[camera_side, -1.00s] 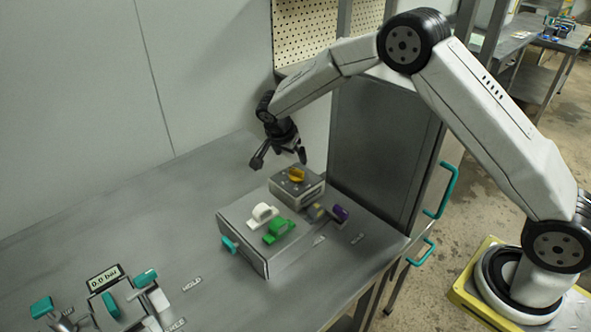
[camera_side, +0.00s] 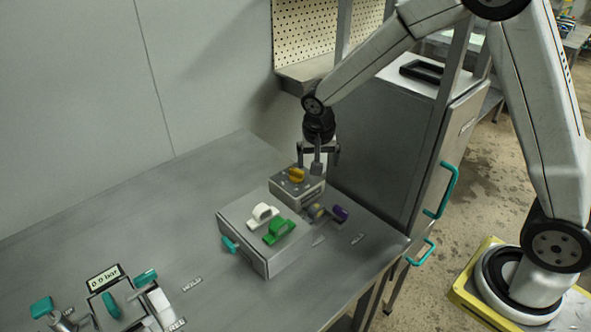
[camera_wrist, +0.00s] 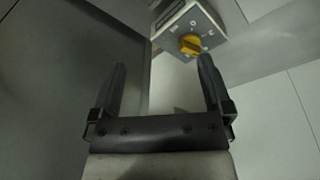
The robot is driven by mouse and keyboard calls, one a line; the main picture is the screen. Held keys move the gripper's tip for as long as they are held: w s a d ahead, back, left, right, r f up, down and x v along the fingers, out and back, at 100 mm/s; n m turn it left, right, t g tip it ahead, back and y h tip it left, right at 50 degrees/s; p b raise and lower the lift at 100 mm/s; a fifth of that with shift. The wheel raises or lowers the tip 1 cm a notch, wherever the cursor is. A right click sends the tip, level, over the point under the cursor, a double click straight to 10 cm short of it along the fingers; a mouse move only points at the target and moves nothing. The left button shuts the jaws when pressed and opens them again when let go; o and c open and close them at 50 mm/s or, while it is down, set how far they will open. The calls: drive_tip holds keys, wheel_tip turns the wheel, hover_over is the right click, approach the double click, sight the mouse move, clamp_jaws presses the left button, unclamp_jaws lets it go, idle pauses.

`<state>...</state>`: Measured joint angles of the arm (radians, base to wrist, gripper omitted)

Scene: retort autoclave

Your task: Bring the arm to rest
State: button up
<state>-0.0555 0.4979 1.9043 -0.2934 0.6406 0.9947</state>
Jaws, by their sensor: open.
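My gripper (camera_side: 318,160) hangs pointing down just behind and to the right of the small grey box (camera_side: 300,192) with the yellow knob (camera_side: 296,175). It is open, with nothing between its fingers. In the wrist view my gripper (camera_wrist: 162,75) shows two spread fingers. The yellow knob (camera_wrist: 190,44) appears beyond the right fingertip, on its box face; I cannot tell touching from the overlap.
A larger grey box (camera_side: 245,240) carries a white handle (camera_side: 263,214) and a green handle (camera_side: 278,231). A tall steel cabinet (camera_side: 385,140) stands close on the right. The table's left middle is clear.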

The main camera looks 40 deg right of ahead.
drive_tip(key=s+r+n+t+y, duration=0.1)
drive_tip(key=s+n, duration=0.7)
drive_tip(key=s, duration=0.9)
drive_tip(key=shift+a+r+y, duration=0.3)
drive_tip(key=shift+y, duration=0.2)
